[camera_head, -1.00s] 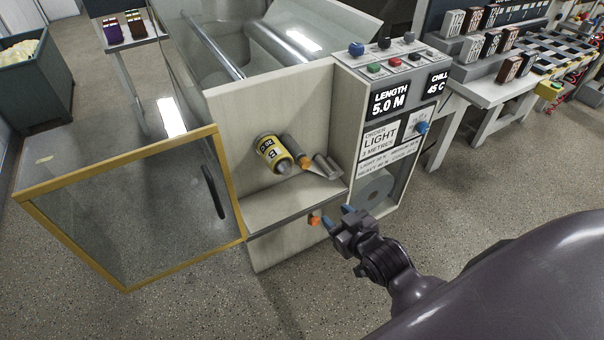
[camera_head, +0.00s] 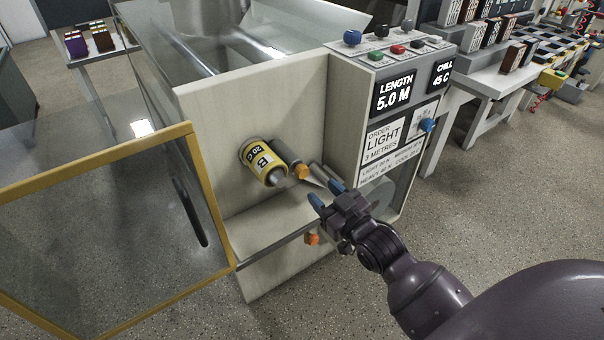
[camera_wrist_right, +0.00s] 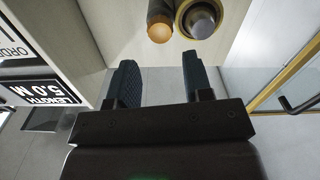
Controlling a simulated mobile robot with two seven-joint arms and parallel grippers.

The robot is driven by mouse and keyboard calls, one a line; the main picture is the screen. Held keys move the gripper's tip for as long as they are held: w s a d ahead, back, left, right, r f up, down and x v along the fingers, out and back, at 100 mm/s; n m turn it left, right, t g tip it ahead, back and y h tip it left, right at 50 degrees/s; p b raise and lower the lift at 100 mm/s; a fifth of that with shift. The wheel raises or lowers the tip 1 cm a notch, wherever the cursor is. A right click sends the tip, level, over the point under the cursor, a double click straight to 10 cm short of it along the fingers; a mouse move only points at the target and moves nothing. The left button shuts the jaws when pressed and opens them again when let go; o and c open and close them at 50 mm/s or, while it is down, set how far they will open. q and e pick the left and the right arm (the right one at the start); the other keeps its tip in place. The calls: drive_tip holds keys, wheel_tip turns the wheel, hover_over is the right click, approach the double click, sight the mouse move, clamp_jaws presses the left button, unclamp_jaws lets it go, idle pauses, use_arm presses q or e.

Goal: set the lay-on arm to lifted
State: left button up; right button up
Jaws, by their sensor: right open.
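A grey bar with an orange end (camera_head: 301,172) sticks out from the machine's cream panel, beside a yellow roll (camera_head: 264,162) marked B 20 C; I take this bar for the lay-on arm but cannot be sure. My right gripper (camera_head: 326,193) is open and empty, its blue fingertips just in front of and to the right of the orange end. In the right wrist view the orange end (camera_wrist_right: 160,30) and the roll's grey core (camera_wrist_right: 201,20) lie beyond my open fingers (camera_wrist_right: 160,78), apart from them. My left gripper is not in view.
A yellow-framed clear door (camera_head: 205,195) with a black handle stands open at the left. A lower orange knob (camera_head: 312,239) sits under the shelf edge (camera_head: 275,242). A control panel (camera_head: 395,95) reads LENGTH 5.0 M and ORDER LIGHT.

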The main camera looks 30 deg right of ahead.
sight(305, 174)
drive_tip(key=w+b, duration=0.1)
drive_tip(key=w, duration=0.7)
drive_tip(key=shift+w+a, duration=0.1)
drive_tip(key=shift+a, duration=0.05)
clamp_jaws()
